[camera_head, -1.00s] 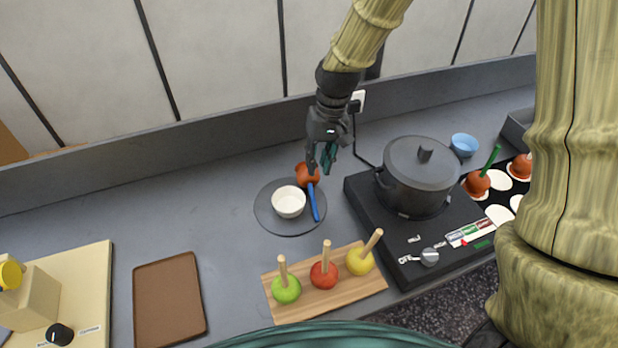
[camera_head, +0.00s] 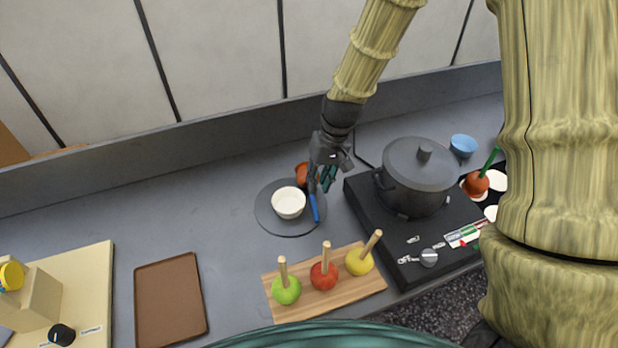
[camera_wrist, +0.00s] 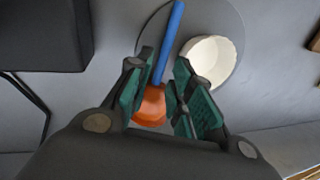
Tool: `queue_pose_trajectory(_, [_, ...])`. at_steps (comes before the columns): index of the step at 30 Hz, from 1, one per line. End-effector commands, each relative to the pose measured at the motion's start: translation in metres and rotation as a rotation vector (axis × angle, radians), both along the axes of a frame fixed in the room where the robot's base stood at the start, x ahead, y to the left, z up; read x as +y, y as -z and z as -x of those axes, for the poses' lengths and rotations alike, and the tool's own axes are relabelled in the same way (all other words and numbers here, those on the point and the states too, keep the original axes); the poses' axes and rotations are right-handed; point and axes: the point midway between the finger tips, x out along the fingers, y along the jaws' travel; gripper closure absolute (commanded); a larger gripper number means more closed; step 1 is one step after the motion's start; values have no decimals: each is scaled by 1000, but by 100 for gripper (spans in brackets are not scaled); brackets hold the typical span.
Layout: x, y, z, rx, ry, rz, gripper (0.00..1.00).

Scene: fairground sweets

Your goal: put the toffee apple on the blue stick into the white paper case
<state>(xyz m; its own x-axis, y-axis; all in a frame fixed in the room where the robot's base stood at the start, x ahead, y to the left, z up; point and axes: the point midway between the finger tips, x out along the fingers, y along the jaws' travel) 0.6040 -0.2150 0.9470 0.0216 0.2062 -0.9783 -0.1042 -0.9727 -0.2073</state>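The toffee apple (camera_head: 301,174) is orange-brown with a blue stick (camera_head: 314,207). It lies on its side at the back edge of a round dark mat (camera_head: 270,222). The white paper case (camera_head: 289,202) stands upright and empty on the mat, just beside it. My gripper (camera_head: 324,181) is low over the apple and partly hides it. In the wrist view the gripper's green pads (camera_wrist: 165,90) are apart, with the blue stick (camera_wrist: 169,42) running between them. The apple (camera_wrist: 150,106) shows just below and between the fingers. The case (camera_wrist: 210,60) is close to the right finger.
A dark hob with a lidded pot (camera_head: 418,175) stands to the right. A wooden board (camera_head: 350,289) with green, red and yellow apples is in front. A brown tray (camera_head: 170,300) lies at left, a blue bowl (camera_head: 463,145) behind the pot. The counter left of the mat is clear.

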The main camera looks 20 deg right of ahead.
Motion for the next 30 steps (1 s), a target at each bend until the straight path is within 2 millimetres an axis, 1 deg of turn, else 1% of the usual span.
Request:
queue_pose_trajectory(5, [2,7,-1,2,1,0,78])
queue_pose_trajectory(19, [12,45,-6,1,2,0,78])
queue_pose_trajectory(24, [13,50,-6,0,1,0,78])
queue_pose_trajectory(30, [13,50,-6,0,1,0,78])
